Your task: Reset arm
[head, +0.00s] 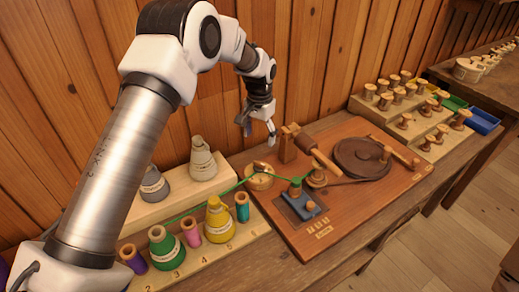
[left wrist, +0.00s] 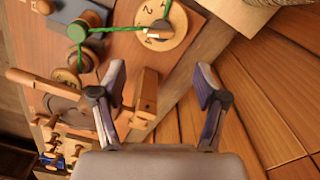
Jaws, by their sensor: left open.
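My left gripper (head: 259,133) is raised near the wood-panelled wall, above the back left edge of a brown board (head: 285,232). Its jaws are apart with nothing between them. In the left wrist view the two fingers of the left gripper (left wrist: 160,84) also stand apart and empty, with part of the board and the wall beyond. My left arm comes in from the left and passes over the thread rack. My right gripper is not in view.
A winding device with a dark wheel (head: 362,158) and a small round dial (head: 260,178) is on the board. Green thread runs from a green cone (head: 166,248) past the dial. A rack of spools (head: 412,118) and a blue tray (head: 482,121) are at right.

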